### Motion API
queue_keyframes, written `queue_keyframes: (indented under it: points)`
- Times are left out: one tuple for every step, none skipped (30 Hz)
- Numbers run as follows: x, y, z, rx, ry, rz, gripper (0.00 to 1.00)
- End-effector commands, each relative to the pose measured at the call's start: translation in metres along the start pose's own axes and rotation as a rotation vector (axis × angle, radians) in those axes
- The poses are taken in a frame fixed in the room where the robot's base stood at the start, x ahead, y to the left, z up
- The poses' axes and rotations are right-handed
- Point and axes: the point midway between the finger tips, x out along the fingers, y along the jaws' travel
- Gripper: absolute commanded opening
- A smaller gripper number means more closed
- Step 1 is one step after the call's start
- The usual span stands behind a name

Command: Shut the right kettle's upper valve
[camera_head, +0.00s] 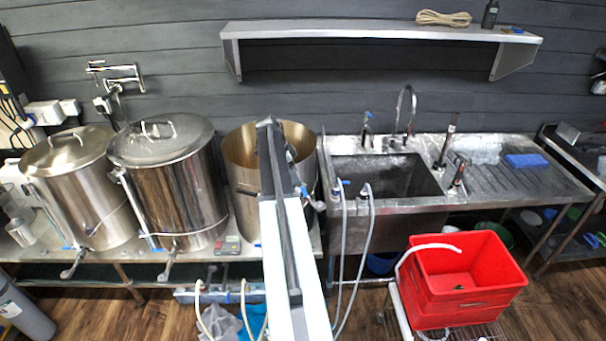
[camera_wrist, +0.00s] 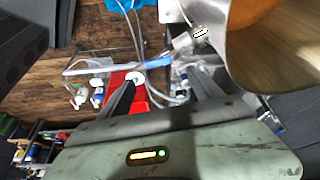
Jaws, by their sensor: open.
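The right kettle (camera_head: 240,172) is the open, lidless steel pot left of the sink. My arm crosses in front of it in the head view. Its curved steel wall (camera_wrist: 285,60) fills the upper right of the wrist view. A metal valve with a blue handle (camera_wrist: 157,61) shows beside that wall. My gripper (camera_wrist: 160,73) is open, its two dark fingers pointing toward the valve, with the blue handle between or just beyond the fingertips. I cannot tell whether they touch. In the head view my arm hides most of this area.
Two lidded kettles (camera_head: 168,190) stand left on the steel bench. Right are the sink (camera_head: 400,205) with hoses (camera_head: 345,260) hanging in front, and a red crate (camera_head: 465,285) on a cart. A wall shelf (camera_head: 380,30) runs above.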

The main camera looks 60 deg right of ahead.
Motion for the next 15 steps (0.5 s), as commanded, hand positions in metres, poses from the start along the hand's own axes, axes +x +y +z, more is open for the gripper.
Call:
queue_keyframes:
  points:
    - [0.001, 0.000, 0.000, 0.002, 0.000, 0.000, 0.75]
    - [0.002, 0.000, 0.000, 0.002, 0.000, 0.000, 0.75]
    - [0.004, 0.000, 0.001, 0.001, 0.000, 0.000, 0.75]
    - [0.006, 0.000, 0.001, 0.001, 0.000, 0.000, 0.75]
    - [0.008, 0.000, 0.001, 0.001, 0.000, 0.000, 0.75]
    - [0.011, 0.000, 0.002, 0.000, 0.000, 0.000, 0.75]
    - [0.015, 0.000, 0.002, 0.000, 0.000, 0.000, 0.75]
    - [0.019, 0.000, 0.003, 0.000, 0.000, 0.000, 0.75]
    - [0.025, 0.000, 0.003, 0.000, 0.000, 0.000, 0.75]
    - [0.031, 0.000, 0.003, 0.000, 0.000, 0.000, 0.75]
    - [0.036, 0.000, 0.003, 0.000, 0.000, 0.000, 0.75]
    - [0.044, 0.000, 0.004, 0.000, 0.000, 0.000, 0.75]
    - [0.050, 0.000, 0.004, 0.000, 0.000, 0.000, 0.75]
    - [0.056, 0.000, 0.004, 0.000, 0.000, 0.000, 0.75]
    - [0.063, 0.000, 0.004, 0.000, 0.000, 0.000, 0.75]
